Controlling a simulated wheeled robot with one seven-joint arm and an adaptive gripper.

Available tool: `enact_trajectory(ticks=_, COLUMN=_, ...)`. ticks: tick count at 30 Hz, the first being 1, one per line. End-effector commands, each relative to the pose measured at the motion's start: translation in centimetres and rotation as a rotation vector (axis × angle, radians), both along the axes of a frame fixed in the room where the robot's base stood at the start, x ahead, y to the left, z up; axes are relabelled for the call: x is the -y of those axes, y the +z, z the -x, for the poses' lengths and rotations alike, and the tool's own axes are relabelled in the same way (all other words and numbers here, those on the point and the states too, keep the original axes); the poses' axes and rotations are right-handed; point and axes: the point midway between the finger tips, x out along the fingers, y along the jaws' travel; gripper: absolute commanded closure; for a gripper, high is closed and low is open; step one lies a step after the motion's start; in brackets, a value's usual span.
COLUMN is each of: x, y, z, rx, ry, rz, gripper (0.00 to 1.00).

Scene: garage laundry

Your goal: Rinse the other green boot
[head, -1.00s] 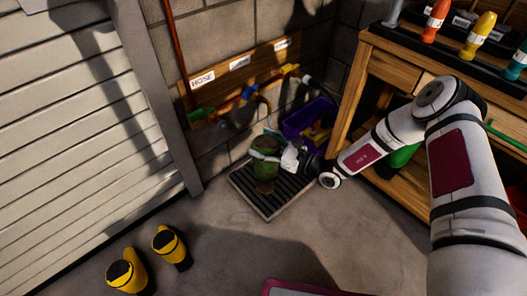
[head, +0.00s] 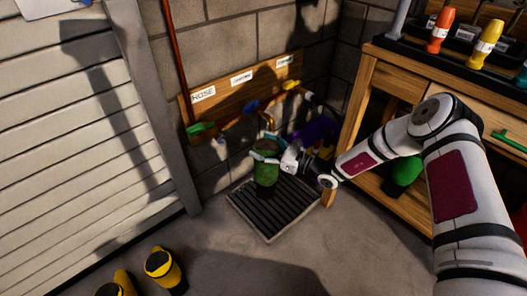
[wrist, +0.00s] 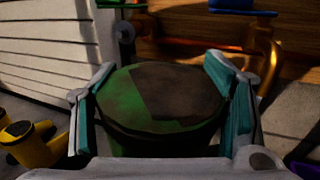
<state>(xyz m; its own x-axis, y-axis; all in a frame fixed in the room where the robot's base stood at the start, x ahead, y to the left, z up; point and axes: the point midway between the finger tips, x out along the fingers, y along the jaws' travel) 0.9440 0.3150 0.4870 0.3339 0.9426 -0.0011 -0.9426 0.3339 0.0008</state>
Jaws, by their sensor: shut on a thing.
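The green boot (head: 265,175) is upright between the fingers of my gripper (head: 267,156), above the back part of the slatted drain tray (head: 274,218). In the wrist view the boot (wrist: 150,105) fills the space between both teal-padded fingers, with green at its left and a dark brown patch over much of its top. The blue tap (head: 251,107) is on the wall board just behind and above the boot, with a copper spout (head: 267,122) near it. No water shows.
A green tap (head: 201,129) and a yellow tap (head: 292,85) flank the blue one on the labelled board. A purple crate (head: 322,128) stands behind my gripper. The wooden bench (head: 358,100) is at right. Two yellow boots (head: 164,270) stand on the floor at lower left.

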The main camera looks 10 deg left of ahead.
Motion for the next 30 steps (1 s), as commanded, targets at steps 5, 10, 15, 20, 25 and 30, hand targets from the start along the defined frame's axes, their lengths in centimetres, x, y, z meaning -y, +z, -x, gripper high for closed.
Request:
enact_trajectory(ticks=5, x=-0.1, y=0.2, z=-0.1, rx=0.003, ry=0.0, rz=-0.003, gripper=0.93)
enact_trajectory(ticks=10, x=-0.1, y=0.2, z=-0.1, rx=0.003, ry=0.0, rz=-0.003, gripper=0.93)
enact_trajectory(ticks=15, x=-0.1, y=0.2, z=-0.1, rx=0.002, ry=0.0, rz=-0.003, gripper=0.93)
enact_trajectory(ticks=20, x=0.1, y=0.1, z=-0.2, rx=0.002, ry=0.0, rz=-0.003, gripper=0.93)
enact_trajectory(ticks=25, x=0.7, y=0.2, z=-0.3, rx=0.002, ry=-0.001, rz=-0.003, gripper=0.93)
enact_trajectory(ticks=30, x=1.1, y=0.2, z=-0.4, rx=0.002, ry=0.0, rz=-0.003, gripper=0.93)
